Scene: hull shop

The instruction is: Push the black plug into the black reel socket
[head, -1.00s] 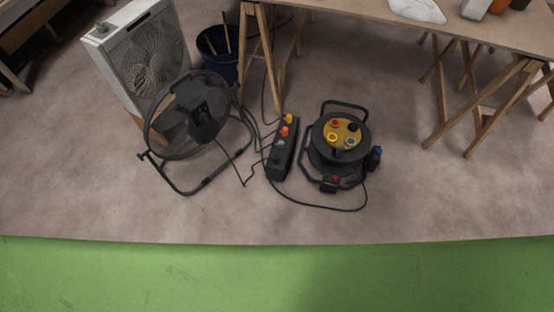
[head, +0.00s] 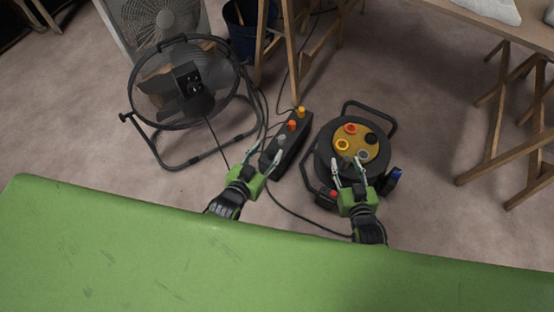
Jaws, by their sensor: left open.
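The round reel (head: 324,163) stands on the floor right of centre. Its yellow face has red, yellow, grey and black sockets; the black socket (head: 371,138) is at the right and looks unobstructed. A dark power strip (head: 297,130) lies left of the reel, with yellow, orange and grey plugs along its top. I cannot make out the black plug; my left gripper covers the strip's near end. My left gripper (head: 266,157) is open and appears empty over that end. My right gripper (head: 347,163) has its fingers apart, in front of the reel face's near edge.
A black floor fan (head: 188,85) stands left, with a white box fan (head: 156,22) and a dark blue bucket (head: 243,42) behind. Trestle legs (head: 500,105) stand at the right. Black cables (head: 285,209) cross the floor. My green body front fills the bottom.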

